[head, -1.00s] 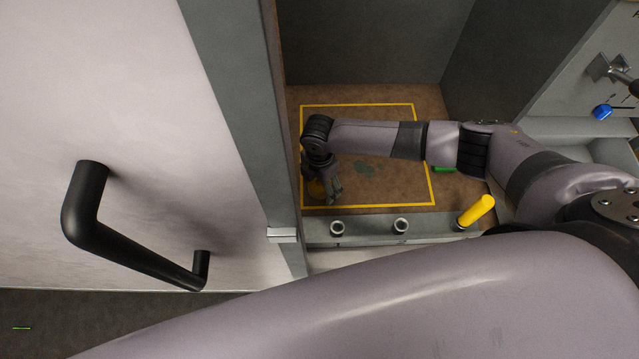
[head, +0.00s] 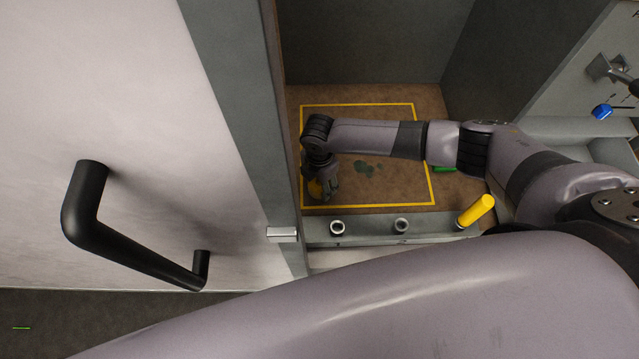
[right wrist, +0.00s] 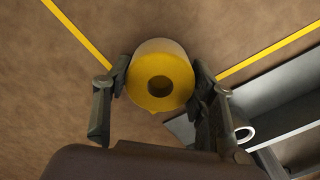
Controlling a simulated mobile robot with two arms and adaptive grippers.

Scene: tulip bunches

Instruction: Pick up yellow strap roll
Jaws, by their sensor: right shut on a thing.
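The yellow strap roll (right wrist: 172,76) is a short cylinder with a dark hole in its end. In the right wrist view it sits between the two fingers of my right gripper (right wrist: 160,84), which touch it on both sides. In the head view my right gripper (head: 323,188) is low over the brown surface near the left side of the yellow outline. The roll (head: 315,187) shows only in part there, behind the fingers. I cannot tell whether the roll is clear of the surface. My left gripper is not in view.
A yellow outline (head: 360,105) marks the brown floor of the compartment. A grey rail (head: 370,228) with round fittings and a yellow handle (head: 477,210) runs along the front. A pale door with a black handle (head: 128,243) stands at the left. A green item (head: 445,169) lies at the right.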

